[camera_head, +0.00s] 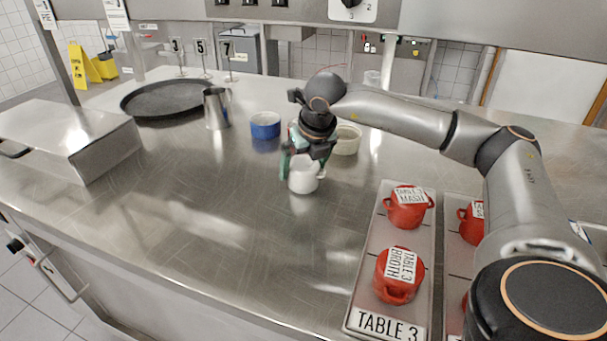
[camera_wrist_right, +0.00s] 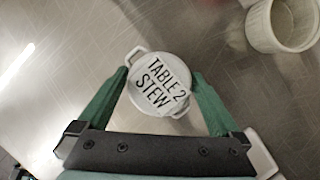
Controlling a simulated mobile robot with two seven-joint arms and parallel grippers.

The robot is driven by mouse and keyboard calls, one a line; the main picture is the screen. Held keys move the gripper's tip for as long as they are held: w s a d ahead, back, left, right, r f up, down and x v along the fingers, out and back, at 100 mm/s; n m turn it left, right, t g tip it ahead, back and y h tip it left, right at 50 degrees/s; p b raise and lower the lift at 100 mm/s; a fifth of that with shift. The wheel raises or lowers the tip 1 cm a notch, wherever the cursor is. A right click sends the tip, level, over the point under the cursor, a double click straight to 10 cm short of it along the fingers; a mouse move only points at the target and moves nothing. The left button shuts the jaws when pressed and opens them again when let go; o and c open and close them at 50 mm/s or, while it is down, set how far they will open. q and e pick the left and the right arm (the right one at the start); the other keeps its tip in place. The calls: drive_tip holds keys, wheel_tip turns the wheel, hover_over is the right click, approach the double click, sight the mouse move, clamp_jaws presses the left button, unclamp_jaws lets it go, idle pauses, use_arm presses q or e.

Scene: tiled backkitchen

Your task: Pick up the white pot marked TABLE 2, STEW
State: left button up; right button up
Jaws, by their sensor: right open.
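The white pot marked TABLE 2, STEW (camera_head: 303,181) stands upright on the steel counter. In the right wrist view its labelled lid (camera_wrist_right: 160,84) faces the camera, with small handles at two sides. My right gripper (camera_head: 305,163) is directly above the pot in the head view and hides its top. In the wrist view the green fingers of my right gripper (camera_wrist_right: 160,90) are open, one on each side of the pot. I cannot tell whether they touch it. My left gripper does not show.
A cream ramekin (camera_head: 346,139) stands close behind the pot, also in the wrist view (camera_wrist_right: 283,24). A blue ramekin (camera_head: 265,125) and metal jug (camera_head: 216,108) stand further back. The TABLE 3 tray (camera_head: 357,290) holds red pots (camera_head: 393,287). The counter left of the pot is clear.

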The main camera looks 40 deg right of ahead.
drive_tip(key=c, duration=1.3)
drive_tip(key=shift+c, duration=0.6)
drive_tip(key=shift+r, duration=0.15)
